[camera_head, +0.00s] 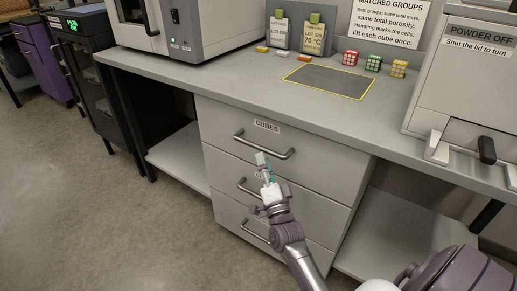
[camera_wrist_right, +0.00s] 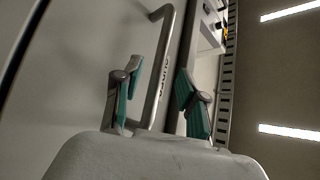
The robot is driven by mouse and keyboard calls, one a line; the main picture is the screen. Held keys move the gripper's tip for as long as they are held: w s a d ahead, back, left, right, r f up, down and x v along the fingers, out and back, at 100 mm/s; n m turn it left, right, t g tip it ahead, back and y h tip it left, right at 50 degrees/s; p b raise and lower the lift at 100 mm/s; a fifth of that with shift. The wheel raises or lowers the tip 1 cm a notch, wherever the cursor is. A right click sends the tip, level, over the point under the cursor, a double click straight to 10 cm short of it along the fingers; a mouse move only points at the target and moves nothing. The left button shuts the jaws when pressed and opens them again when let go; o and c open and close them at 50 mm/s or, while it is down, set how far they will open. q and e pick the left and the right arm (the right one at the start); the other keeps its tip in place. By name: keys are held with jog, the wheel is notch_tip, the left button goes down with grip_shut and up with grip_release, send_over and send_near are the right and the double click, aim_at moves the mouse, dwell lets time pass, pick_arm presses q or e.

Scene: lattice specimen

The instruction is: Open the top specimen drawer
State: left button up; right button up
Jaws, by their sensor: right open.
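The top specimen drawer (camera_head: 320,148) is the upper grey front of the cabinet under the bench, with a "CUBES" label. It looks shut, flush with the fronts below. Its bar handle (camera_head: 246,140) runs across the front; in the right wrist view the handle (camera_wrist_right: 163,55) passes between my fingers in the picture. My right gripper (camera_head: 263,160) is open and empty, at the middle of the handle; the teal-padded fingers also show in the right wrist view (camera_wrist_right: 158,75). I cannot tell whether they touch the bar. My left gripper is not in view.
Two more drawers with handles lie below. On the bench are an oven-like machine (camera_head: 190,25), small cubes (camera_head: 373,63), a yellow-edged dark mat (camera_head: 328,82) and a "POWDER OFF" box (camera_head: 465,75). The floor (camera_head: 150,235) left of the drawers is clear.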

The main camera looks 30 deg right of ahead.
aim_at(259, 147)
jog(key=x, duration=0.5)
jog(key=shift+w+d+r, duration=0.1)
jog(key=shift+w, duration=0.15)
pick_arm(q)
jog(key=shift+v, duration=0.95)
pick_arm(e)
jog(key=shift+w, duration=0.1)
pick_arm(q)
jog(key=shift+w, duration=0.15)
pick_arm(e)
jog(key=c, duration=0.6)
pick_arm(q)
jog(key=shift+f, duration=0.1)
pick_arm(e)
grip_shut()
